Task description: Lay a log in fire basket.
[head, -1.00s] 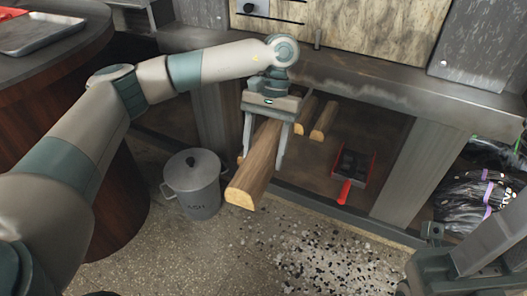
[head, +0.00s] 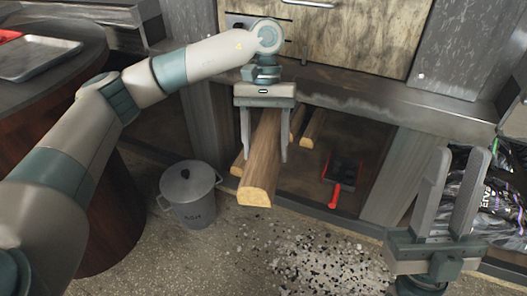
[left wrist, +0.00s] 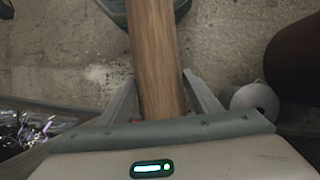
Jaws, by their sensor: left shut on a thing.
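My left gripper (head: 265,140) is shut on a split log (head: 262,165), one finger on each side of it. The log's pale cut end faces me, and it is held in front of the shelf under the bench. The log also shows between the fingers in the left wrist view (left wrist: 155,60). More logs lie on the low shelf behind, one of them (head: 313,128) to the right of the held log. My right gripper (head: 447,200) is open and empty at the lower right, fingers pointing up. I do not see a fire basket in these views.
A grey lidded bin (head: 190,195) stands on the floor left of the log. A red-handled dustpan (head: 340,178) lies on the shelf. Dark and pale bits (head: 325,262) are scattered on the floor. A round wooden counter with a metal tray (head: 38,58) is at left, dark bags (head: 490,190) at right.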

